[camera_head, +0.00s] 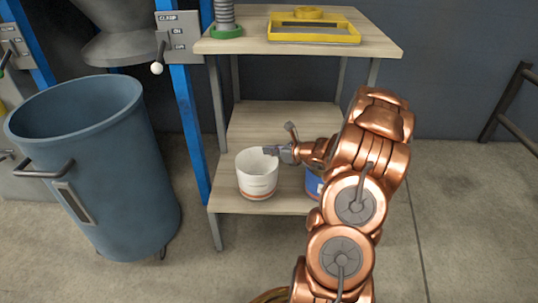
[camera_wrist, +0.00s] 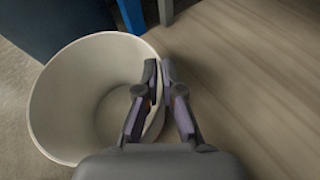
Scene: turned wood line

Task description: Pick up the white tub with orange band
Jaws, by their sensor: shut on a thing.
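The white tub with orange band (camera_head: 257,176) is on the lower shelf of the wooden rack, near its front left. It looks upright and its open top faces up. My gripper (camera_head: 271,151) is at the right side of its rim. In the wrist view, my gripper (camera_wrist: 165,72) is shut on the rim, with one finger inside the tub (camera_wrist: 60,95) and the other outside. Whether the tub's base touches the shelf is hard to tell.
A blue container (camera_head: 313,184) stands right of the tub, mostly hidden by my arm. The upper shelf (camera_head: 375,38) holds a yellow frame (camera_head: 312,36) and a spring-like part (camera_head: 225,18). A blue post (camera_head: 188,130) and large blue bin (camera_head: 110,165) stand left. The shelf behind the tub is clear.

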